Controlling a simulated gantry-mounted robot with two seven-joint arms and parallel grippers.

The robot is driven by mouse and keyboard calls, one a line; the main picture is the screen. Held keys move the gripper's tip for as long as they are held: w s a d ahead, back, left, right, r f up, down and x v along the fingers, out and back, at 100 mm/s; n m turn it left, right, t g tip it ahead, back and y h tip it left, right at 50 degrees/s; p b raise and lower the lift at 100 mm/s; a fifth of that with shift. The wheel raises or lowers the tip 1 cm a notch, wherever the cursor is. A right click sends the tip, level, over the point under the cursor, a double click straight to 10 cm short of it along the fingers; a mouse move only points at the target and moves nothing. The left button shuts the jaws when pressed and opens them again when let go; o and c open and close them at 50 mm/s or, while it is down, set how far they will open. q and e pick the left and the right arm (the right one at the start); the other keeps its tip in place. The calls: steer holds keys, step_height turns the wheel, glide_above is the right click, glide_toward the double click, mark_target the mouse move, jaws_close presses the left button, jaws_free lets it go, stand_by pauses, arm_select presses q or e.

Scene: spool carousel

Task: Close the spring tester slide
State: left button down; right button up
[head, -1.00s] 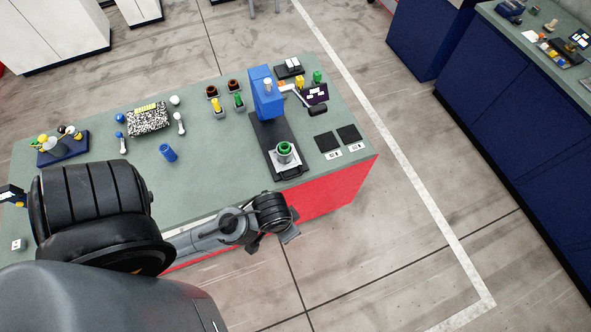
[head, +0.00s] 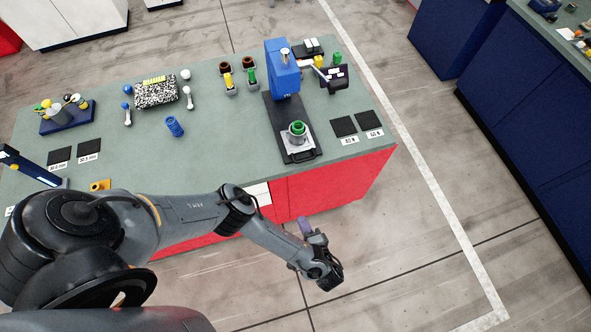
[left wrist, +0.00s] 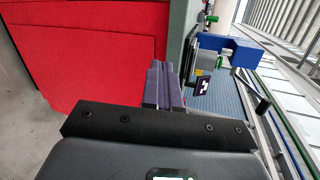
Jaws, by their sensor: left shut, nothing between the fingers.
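The spring tester (head: 283,75) stands on the bench's right part, a blue column with a side lever on a long black base. Its slide, a pale plate (head: 290,144), sits near the front end of the base, out from the column, with a green ring-topped part (head: 297,130) on it. The blue column also shows in the left wrist view (left wrist: 232,50). My left gripper (head: 304,224) has purple fingers and is in front of the bench's red side, apart from the tester. In the left wrist view its fingers (left wrist: 163,82) are together and empty. My right gripper is not in view.
The green bench top (head: 225,150) has free room left of the tester. A blue spring-like cylinder (head: 175,127) and a speckled box (head: 156,94) stand there. Two dark square pads (head: 343,127) lie right of the base. Open floor is in front of the bench.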

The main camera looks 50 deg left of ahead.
arm_select(q)
steer(key=w+r+t+b, duration=0.1)
steer(key=w+r, duration=0.4)
steer(key=w, duration=0.5)
steer(key=shift+n+y, duration=0.3)
steer(key=shift+n, duration=0.2)
steer(key=shift+r+b+x, duration=0.15)
steer(key=shift+b+x, duration=2.55)
steer(key=shift+x, duration=0.95)
steer(key=shift+r+b+x, duration=0.1)
steer(key=shift+b+x, duration=2.55)
steer(key=shift+x, duration=0.95)
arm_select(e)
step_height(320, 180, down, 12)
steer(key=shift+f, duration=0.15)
arm_select(q)
steer(key=shift+w, duration=0.2)
